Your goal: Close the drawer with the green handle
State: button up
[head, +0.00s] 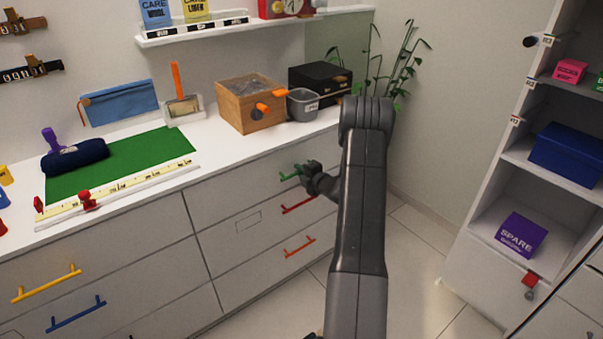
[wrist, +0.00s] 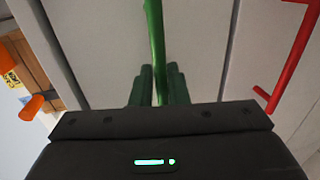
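The green handle (head: 290,174) is on the top drawer (head: 235,187) of the right-hand column in the white cabinet. In the head view this drawer front looks about level with the fronts below it; its right end is hidden behind my arm. My gripper (head: 307,176) is at the right part of the handle. In the wrist view the green handle (wrist: 154,35) runs down between the two fingers of my gripper (wrist: 160,72). The fingers are close together, with the bar filling the gap between them.
A red handle (head: 298,205) and an orange-red handle (head: 299,247) are on the drawers below. A wooden box (head: 247,108) and grey bin (head: 302,105) stand on the countertop above. Open floor (head: 415,265) lies between the cabinet and the right-hand shelf unit (head: 480,225).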

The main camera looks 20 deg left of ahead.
jog(key=shift+o, duration=0.8)
jog(key=shift+a, duration=0.15)
jog(key=v, duration=1.4)
jog(key=shift+w, duration=0.1)
jog(key=x, duration=1.3)
jog(key=shift+w+a+f, duration=0.15)
jog(key=shift+w+a, duration=0.1)
jog(key=shift+a, duration=0.05)
jog(key=shift+s+d, duration=0.1)
